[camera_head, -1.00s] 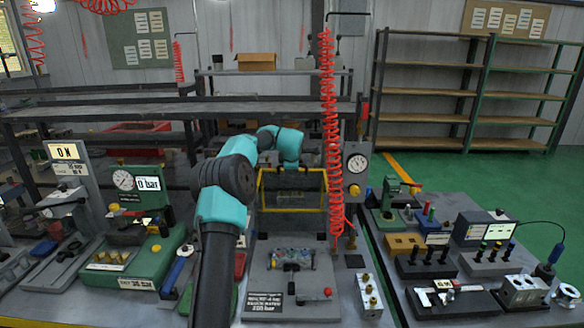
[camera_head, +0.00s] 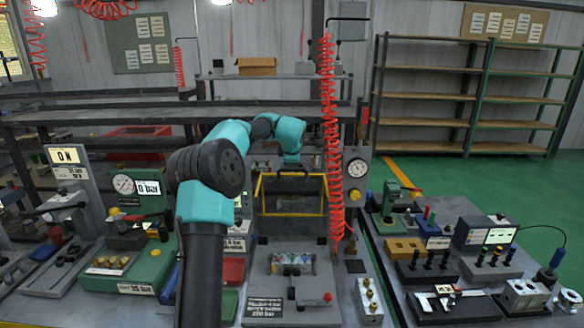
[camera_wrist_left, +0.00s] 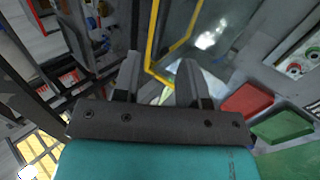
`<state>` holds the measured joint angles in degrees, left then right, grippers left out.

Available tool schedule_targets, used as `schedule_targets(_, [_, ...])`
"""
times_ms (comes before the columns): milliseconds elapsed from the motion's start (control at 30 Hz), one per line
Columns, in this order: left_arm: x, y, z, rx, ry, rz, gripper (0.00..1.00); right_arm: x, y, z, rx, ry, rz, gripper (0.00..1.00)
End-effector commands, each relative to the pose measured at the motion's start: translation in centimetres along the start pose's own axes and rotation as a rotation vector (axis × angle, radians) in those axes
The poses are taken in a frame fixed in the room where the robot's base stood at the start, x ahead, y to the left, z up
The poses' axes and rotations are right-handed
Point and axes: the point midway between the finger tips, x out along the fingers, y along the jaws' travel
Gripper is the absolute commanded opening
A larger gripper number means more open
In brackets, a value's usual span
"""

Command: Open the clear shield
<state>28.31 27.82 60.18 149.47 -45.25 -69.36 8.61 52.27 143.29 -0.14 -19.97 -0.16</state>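The clear shield (camera_head: 291,203) is a see-through panel in a yellow frame, standing upright behind the grey fixture plate in the head view. My left gripper (camera_head: 292,164) is at the frame's top edge, seen from behind the teal wrist. In the left wrist view, the two dark fingers of my left gripper (camera_wrist_left: 158,76) are spread apart. The yellow shield frame (camera_wrist_left: 151,45) runs past between and beyond the fingertips; whether they touch it I cannot tell. A valve block (camera_head: 290,262) with coloured ports sits on the fixture plate (camera_head: 268,285). My right gripper does not show.
A red coiled hose (camera_head: 333,130) hangs just right of the shield. A gauge post (camera_head: 357,175) stands beside it. Red (camera_head: 233,271) and green trays (camera_head: 229,303) lie left of the fixture, beyond them a green gauge stand (camera_head: 135,260). Further fixtures crowd the right table.

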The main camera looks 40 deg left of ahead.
Motion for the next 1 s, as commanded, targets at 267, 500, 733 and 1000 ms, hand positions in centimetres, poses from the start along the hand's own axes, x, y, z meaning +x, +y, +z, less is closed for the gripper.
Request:
schedule_targets(267, [-5.5, 0.1, 0.0, -0.001, -0.002, 0.003, 0.39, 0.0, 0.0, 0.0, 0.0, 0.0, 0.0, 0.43])
schedule_targets(500, [-8.3, 0.0, 0.0, -0.001, 0.0, 0.001, 0.39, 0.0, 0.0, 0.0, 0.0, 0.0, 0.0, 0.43])
schedule_targets(733, [-8.7, 0.0, 0.0, -0.001, 0.0, 0.0, 0.39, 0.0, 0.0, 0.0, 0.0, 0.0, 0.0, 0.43])
schedule_targets(1000, [-8.7, 0.0, -0.1, -0.001, 0.0, 0.0, 0.39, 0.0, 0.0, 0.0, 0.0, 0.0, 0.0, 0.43])
